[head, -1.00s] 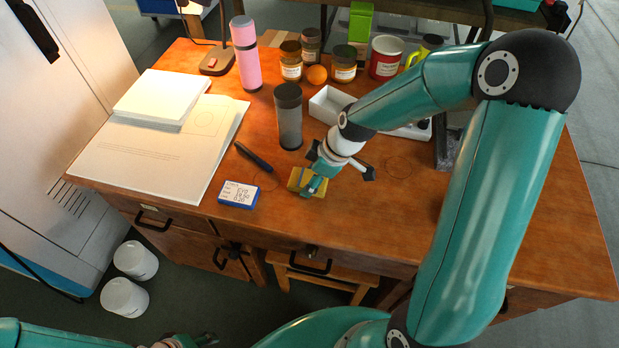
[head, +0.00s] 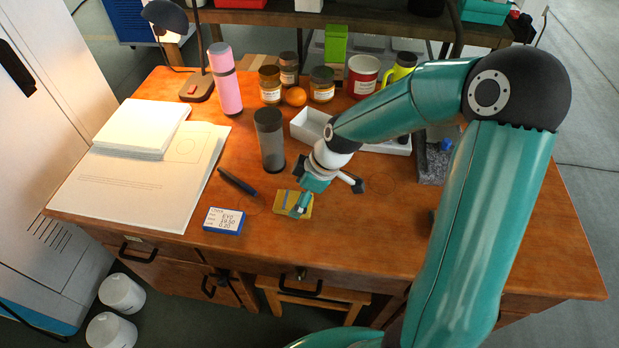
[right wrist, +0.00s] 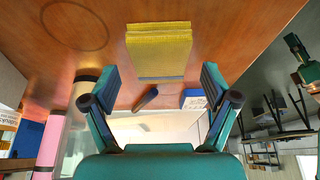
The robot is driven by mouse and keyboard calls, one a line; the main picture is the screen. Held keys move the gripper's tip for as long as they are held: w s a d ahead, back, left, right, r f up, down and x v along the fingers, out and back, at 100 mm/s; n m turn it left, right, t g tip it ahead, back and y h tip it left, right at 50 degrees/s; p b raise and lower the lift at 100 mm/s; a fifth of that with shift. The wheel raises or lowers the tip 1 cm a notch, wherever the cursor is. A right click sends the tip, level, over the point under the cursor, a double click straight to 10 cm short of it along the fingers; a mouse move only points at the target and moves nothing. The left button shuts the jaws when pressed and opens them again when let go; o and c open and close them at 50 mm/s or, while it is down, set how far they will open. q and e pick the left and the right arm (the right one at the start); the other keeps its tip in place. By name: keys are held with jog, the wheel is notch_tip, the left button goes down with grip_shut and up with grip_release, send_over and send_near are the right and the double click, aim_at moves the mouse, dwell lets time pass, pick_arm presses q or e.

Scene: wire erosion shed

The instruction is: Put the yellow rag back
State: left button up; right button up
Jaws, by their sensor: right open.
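The yellow rag (head: 283,203) lies flat on the wooden desk near its front edge, right of a blue-and-white box. My right gripper (head: 330,197) is open above it, and one finger hides part of the rag in the head view. In the right wrist view the rag (right wrist: 158,50) shows as a folded yellow block, ahead of and between the spread fingers of my right gripper (right wrist: 160,82). Nothing is held between them. My left gripper is not in view.
A grey tumbler (head: 270,140), a dark pen (head: 238,182) and the blue-and-white box (head: 223,220) stand or lie left of the rag. A white tray (head: 308,127) sits behind my gripper. Jars, a pink bottle (head: 225,80) and a red tin (head: 362,76) line the back. The front right desk is clear.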

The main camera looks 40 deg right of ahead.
jog(key=v, duration=0.9)
jog(key=shift+r, duration=0.35)
jog(key=shift+s+d, duration=0.1)
jog(key=shift+d, duration=0.05)
